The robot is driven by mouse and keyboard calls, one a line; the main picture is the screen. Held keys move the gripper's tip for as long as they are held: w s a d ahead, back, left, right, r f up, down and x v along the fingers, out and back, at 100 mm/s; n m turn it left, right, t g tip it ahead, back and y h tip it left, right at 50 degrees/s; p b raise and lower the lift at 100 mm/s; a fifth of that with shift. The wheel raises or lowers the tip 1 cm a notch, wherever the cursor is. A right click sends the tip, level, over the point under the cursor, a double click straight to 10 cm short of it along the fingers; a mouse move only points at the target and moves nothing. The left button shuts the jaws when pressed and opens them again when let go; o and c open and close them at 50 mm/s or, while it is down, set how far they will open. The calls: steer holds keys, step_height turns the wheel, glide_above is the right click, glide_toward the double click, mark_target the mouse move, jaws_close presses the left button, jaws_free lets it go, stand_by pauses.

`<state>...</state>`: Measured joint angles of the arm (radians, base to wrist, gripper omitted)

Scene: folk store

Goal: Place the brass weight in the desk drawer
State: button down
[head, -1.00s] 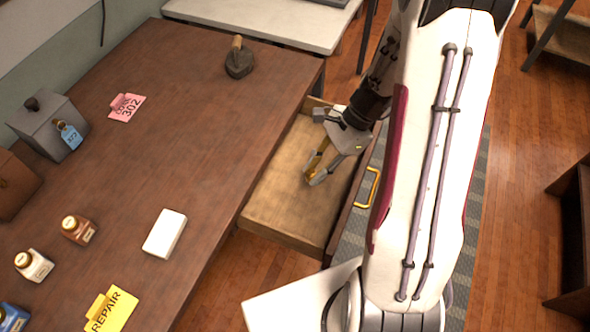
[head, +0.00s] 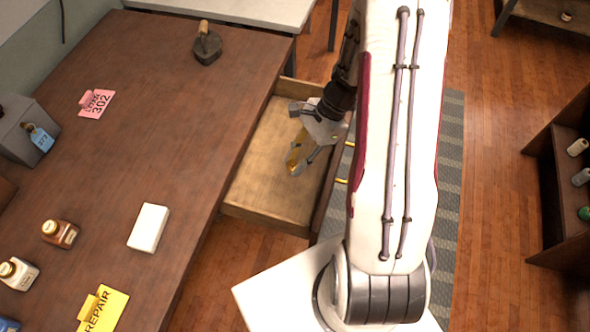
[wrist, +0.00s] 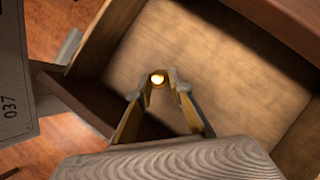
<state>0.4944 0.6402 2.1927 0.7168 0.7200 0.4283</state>
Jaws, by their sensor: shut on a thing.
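The desk drawer (head: 262,178) is pulled open at the desk's right side, and its wooden floor (wrist: 225,75) is bare where visible. My gripper (head: 297,165) points down over the open drawer. In the wrist view my gripper (wrist: 158,90) is shut on the brass weight (wrist: 157,79), whose shiny round top shows between the fingertips. The rest of the weight is hidden by the fingers. I cannot tell exactly how high it is above the drawer floor.
The desk top (head: 150,130) carries a flat iron (head: 207,45), a pink tag (head: 96,103), a white box (head: 149,227), bottles (head: 60,233) and a yellow repair sign (head: 102,308). The drawer's walls surround my gripper. A shelf (head: 560,190) stands at the right.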

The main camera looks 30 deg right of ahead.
mark_target(290, 182)
steer(key=shift+f, duration=0.95)
steer(key=shift+f, duration=2.1)
steer(key=shift+f, duration=0.15)
steer(key=c, duration=1.8)
jaws_free()
steer(key=shift+v, duration=6.2)
steer(key=shift+a, duration=0.15)
